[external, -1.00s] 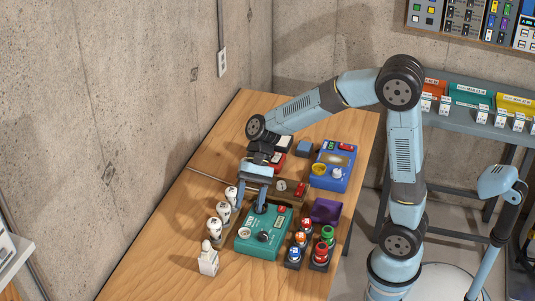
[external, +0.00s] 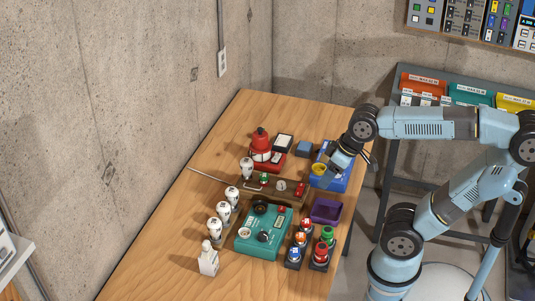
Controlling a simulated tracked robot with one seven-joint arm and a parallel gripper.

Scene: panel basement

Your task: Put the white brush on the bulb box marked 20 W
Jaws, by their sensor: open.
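A small white object with a narrow top (external: 208,259), possibly the white brush, stands at the near left of the wooden table. On the shelf at the right are an orange box (external: 422,84), a teal box (external: 470,93) and a yellow box (external: 514,102). Their labels are too small to read, so I cannot tell which, if any, is the bulb box marked 20 W. My gripper (external: 328,167) is open at the table's right side, over the blue device (external: 332,180), and hides part of it. I see nothing held in it.
Several white bulb-like items (external: 223,211) stand in a line at the left. A concrete wall borders the left.

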